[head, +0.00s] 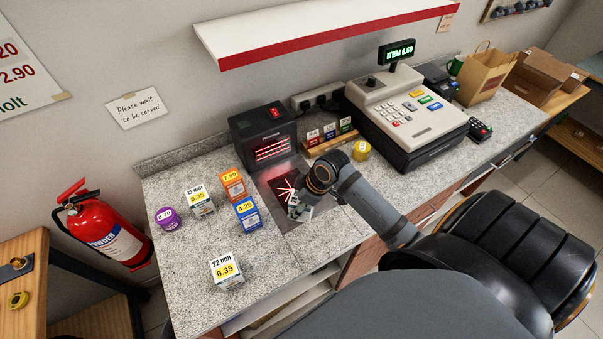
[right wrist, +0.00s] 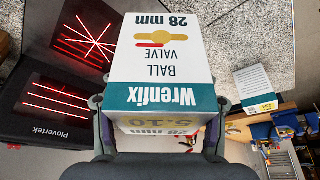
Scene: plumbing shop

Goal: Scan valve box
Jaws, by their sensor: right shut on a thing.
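The valve box (right wrist: 165,65) is white and teal, marked "Wrenfix", "ball valve" and "28 mm"; it fills the middle of the right wrist view, its print upside down. A price, 5.10, shows on its near face. My right gripper (head: 299,205) is shut on it, over the scanner's flat glass plate. In the head view, the hand hides most of the box. The black scanner (head: 266,134) shows red lines in its upright window and a red star on its plate (right wrist: 88,38). I cannot tell whether the box touches the plate. My left gripper is not in view.
Left of the scanner stand an orange box (head: 232,184), a blue box (head: 246,215), 15 mm (head: 199,200) and 22 mm (head: 226,272) boxes, and a purple item (head: 168,219). Right are a yellow item (head: 361,150) and the till (head: 408,112), whose display reads "ITEM". The front-left counter has free room.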

